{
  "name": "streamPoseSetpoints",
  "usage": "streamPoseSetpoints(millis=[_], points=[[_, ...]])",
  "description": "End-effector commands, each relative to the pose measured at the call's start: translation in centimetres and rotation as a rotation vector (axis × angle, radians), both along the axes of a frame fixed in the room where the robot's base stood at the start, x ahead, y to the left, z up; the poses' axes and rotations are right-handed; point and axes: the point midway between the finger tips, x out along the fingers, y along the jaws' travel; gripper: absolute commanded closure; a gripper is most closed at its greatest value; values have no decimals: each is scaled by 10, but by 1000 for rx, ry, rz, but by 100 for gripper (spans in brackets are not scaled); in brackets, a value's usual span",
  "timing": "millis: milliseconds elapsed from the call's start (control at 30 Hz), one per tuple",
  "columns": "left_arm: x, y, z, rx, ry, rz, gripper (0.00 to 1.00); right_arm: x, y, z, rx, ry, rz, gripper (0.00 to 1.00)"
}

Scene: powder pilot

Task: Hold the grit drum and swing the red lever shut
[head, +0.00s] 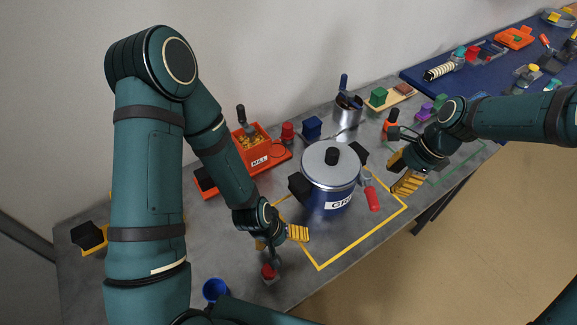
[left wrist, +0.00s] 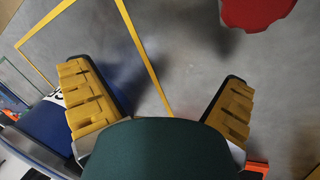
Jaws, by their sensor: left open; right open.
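The grit drum (head: 318,198) is a blue pot with a grey lid, black knob and black side handles, upright inside a yellow outline. Its white label is partly visible. The red lever (head: 373,199) sticks out from the drum's right front on a metal piece, angled away from the wall. My left gripper (head: 281,239) is open and empty, left and in front of the drum, apart from it. In the left wrist view its fingers (left wrist: 160,105) are spread, with the drum's blue side (left wrist: 50,128) at lower left. My right gripper (head: 402,172) is open and empty, right of the lever, not touching it.
A red-topped object (head: 269,271) stands near my left gripper, and a blue cup (head: 215,290) near the front edge. An orange mill tray (head: 262,160), small blocks and a tool holder (head: 348,112) stand behind. The yellow outline's front area is clear.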

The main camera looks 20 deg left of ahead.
Motion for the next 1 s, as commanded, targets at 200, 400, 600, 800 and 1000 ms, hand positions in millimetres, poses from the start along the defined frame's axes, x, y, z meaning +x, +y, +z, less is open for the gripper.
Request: streamPoseSetpoints(millis=[200, 400, 600, 800, 1000], points=[[26, 22, 28, 3, 90, 393, 0, 0, 0, 0, 0, 0, 0, 54], [48, 36, 62, -47, 166, 807, 0, 0, 0, 0, 0, 0, 0, 54], [67, 42, 102, -155, 243, 1222, 0, 0, 0, 0, 0, 0, 0, 54], [81, 42, 144, -304, 347, 1607, 0, 0, 0, 0, 0, 0, 0, 54], [87, 39, 173, -423, 452, 1863, 0, 0, 0, 0, 0, 0, 0, 54]])
